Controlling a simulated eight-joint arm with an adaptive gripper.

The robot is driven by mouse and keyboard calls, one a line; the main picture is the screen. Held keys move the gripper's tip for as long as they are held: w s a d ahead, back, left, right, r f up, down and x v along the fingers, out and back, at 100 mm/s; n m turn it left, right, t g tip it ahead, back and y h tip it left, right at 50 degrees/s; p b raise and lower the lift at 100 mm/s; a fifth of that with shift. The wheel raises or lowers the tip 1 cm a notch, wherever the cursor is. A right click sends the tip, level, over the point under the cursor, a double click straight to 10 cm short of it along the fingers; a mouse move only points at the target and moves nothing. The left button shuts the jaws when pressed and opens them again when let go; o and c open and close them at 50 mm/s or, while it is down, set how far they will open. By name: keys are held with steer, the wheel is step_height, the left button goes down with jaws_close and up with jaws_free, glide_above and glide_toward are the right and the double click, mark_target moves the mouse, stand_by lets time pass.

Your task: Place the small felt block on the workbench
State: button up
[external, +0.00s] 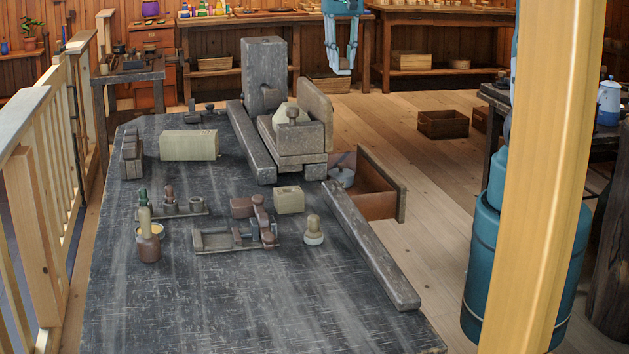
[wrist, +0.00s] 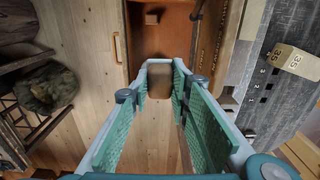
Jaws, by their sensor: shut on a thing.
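My gripper (external: 341,71) hangs at the top of the external view, high and beyond the open drawer. In the wrist view its fingers (wrist: 160,70) close on a small brown block (wrist: 159,82), which I take for the felt block. In the external view I cannot make out the block between the fingertips. The workbench (external: 150,315) has a dark, scratched top and fills the lower left. In the wrist view part of its dark top (wrist: 262,118) shows at the right, to the side of the gripper.
A long grey bar (external: 372,245) runs along the bench edge. Spools, blocks and a machine (external: 265,75) crowd the middle. The front of the bench is clear.

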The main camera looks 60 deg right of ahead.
steer(key=w+a+p, duration=0.3)
steer(key=w+a, duration=0.3)
steer(key=a, duration=0.5)
steer(key=w+a+p, duration=0.3)
steer(key=w+a, duration=0.3)
steer(key=a, duration=0.5)
steer(key=w+a+p, duration=0.3)
steer(key=a+p, duration=0.1)
steer(key=a, duration=1.8)
step_height(320, 180, down, 12)
steer(key=shift+r, duration=0.25)
steer(key=shift+w+f, duration=0.1)
steer(key=shift+f, duration=3)
steer(key=shift+f, duration=1.9)
